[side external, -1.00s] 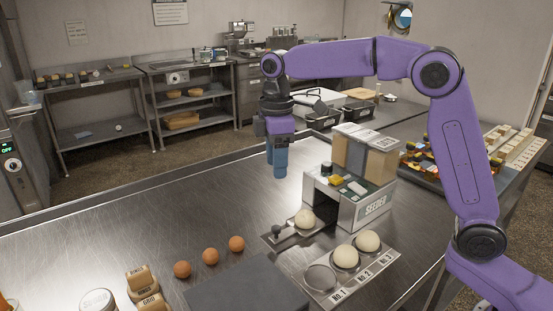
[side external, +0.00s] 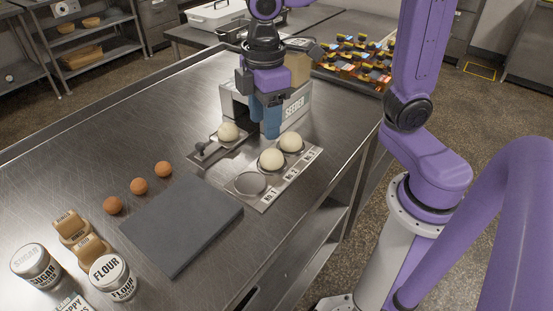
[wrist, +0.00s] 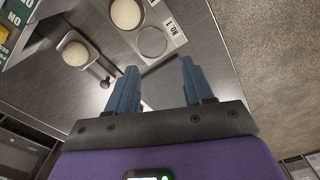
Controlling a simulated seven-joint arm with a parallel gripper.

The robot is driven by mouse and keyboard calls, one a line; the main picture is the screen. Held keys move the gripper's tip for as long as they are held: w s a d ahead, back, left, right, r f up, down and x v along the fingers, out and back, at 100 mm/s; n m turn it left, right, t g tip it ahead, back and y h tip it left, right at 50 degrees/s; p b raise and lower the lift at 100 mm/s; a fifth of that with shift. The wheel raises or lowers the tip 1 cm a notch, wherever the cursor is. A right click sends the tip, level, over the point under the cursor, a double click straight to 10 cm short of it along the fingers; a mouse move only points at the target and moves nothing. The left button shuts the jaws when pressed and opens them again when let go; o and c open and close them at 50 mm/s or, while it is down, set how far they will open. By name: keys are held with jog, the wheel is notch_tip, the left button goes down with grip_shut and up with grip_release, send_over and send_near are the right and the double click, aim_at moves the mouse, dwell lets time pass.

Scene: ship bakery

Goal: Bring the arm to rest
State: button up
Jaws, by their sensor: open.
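My gripper (side external: 264,122) is open and empty, pointing down in front of the seeder (side external: 290,108). Its two blue fingers hang between the seeder and the numbered plate (side external: 263,201); in the wrist view the fingers (wrist: 159,70) are spread with nothing between them. Pale dough balls sit at No. 2 (side external: 271,159) and No. 3 (side external: 291,142) on the plate. The No. 1 ring (side external: 250,184) is empty. Another dough ball (side external: 228,131) rests on the seeder's handled tray (side external: 205,150). The arm partly hides the seeder.
Three brown balls (side external: 138,186) lie in a row on the steel table beside a dark grey slab (side external: 180,225). Flour (side external: 110,277) and sugar (side external: 36,265) jars stand at the near left. A crate of colourful items (side external: 352,62) is behind. The table's left part is clear.

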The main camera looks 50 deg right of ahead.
jog(key=s+d+f, duration=0.2)
jog(key=s+d, duration=0.2)
jog(key=s, duration=0.3)
jog(key=s+d+f, duration=0.3)
jog(key=s+d, duration=0.1)
jog(key=s, duration=0.3)
jog(key=shift+s+f, duration=0.3)
jog(key=shift+s, duration=0.05)
jog(key=shift+d, duration=0.1)
dwell(0.9)
